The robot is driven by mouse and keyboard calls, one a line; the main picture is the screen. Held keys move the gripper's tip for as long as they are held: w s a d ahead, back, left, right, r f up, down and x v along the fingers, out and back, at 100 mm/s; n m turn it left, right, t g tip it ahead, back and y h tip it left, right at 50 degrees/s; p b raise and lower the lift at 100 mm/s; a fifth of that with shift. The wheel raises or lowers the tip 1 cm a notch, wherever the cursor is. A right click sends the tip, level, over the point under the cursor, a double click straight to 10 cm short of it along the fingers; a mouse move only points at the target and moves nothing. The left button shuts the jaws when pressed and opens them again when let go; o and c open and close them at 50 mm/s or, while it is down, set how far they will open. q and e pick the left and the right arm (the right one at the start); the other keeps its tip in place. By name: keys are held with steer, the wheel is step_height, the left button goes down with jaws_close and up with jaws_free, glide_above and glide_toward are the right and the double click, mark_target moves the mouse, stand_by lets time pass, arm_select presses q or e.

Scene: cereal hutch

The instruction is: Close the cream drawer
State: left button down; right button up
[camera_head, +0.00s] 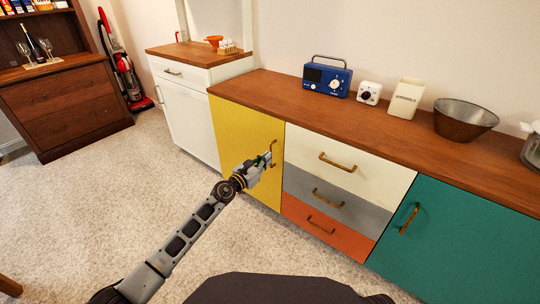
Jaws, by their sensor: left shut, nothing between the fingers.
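The cream drawer (350,174) is the top one of a stack in the long sideboard, with a brass handle (337,162) on its front. Its front looks about flush with the drawers below, but I cannot tell whether a small gap is left. My left gripper (270,160) is shut and empty. In the picture it sits in front of the yellow door (238,130), beside that door's brass handle and just left of the cream drawer's left edge. I cannot tell whether it touches the door. My right gripper is not in view.
Below the cream drawer are a grey drawer (340,203) and an orange drawer (325,230). A teal door (455,245) is to the right. A blue radio (326,78) and a metal bowl (464,120) stand on the wooden top. Open carpet (110,200) lies at left.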

arm_select(q)
steer(key=shift+s+a, duration=0.3)
steer(key=shift+s, duration=0.15)
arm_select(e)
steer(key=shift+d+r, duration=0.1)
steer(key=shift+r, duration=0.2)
